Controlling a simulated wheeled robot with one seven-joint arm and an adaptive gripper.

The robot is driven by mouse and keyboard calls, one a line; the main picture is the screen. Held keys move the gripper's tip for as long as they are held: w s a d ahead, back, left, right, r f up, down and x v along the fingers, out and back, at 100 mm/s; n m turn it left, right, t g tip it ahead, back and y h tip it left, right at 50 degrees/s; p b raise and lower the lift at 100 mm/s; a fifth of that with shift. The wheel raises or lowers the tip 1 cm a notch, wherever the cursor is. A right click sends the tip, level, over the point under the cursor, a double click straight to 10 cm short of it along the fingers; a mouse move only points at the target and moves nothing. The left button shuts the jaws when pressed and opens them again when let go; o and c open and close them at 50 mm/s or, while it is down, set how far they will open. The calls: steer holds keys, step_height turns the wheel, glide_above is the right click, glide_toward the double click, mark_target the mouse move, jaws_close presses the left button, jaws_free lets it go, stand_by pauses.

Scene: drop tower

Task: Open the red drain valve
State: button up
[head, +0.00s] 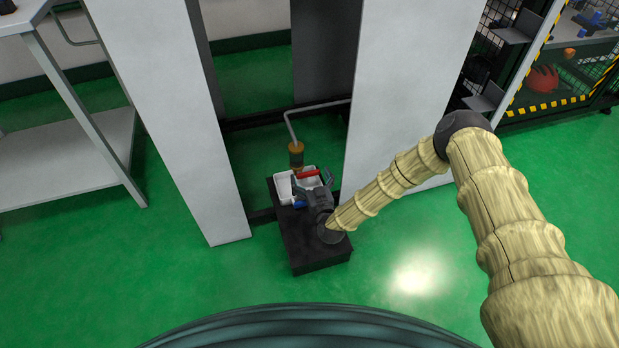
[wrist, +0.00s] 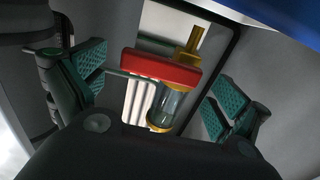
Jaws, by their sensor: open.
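The red drain valve handle (head: 308,174) is a short red bar below a brass and amber fitting (head: 296,155) on a grey pipe. In the wrist view the red handle (wrist: 160,69) lies between the finger pads, in front of a clear glass cup with brass ends (wrist: 168,104). My gripper (head: 314,188) is open around the handle's area, with teal pads on either side of it. A visible gap separates the pads from the bar in the wrist view. I cannot tell how deep the handle sits between the fingers.
Tall grey panels (head: 175,120) stand left and right (head: 400,90), leaving a narrow opening. A white table (head: 70,165) stands at the left.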

steer(key=shift+w+a, duration=0.1)
steer(key=shift+w, duration=0.15)
steer(key=c, duration=1.5)
steer(key=shift+o, duration=0.3)
steer(key=shift+r, duration=0.1)
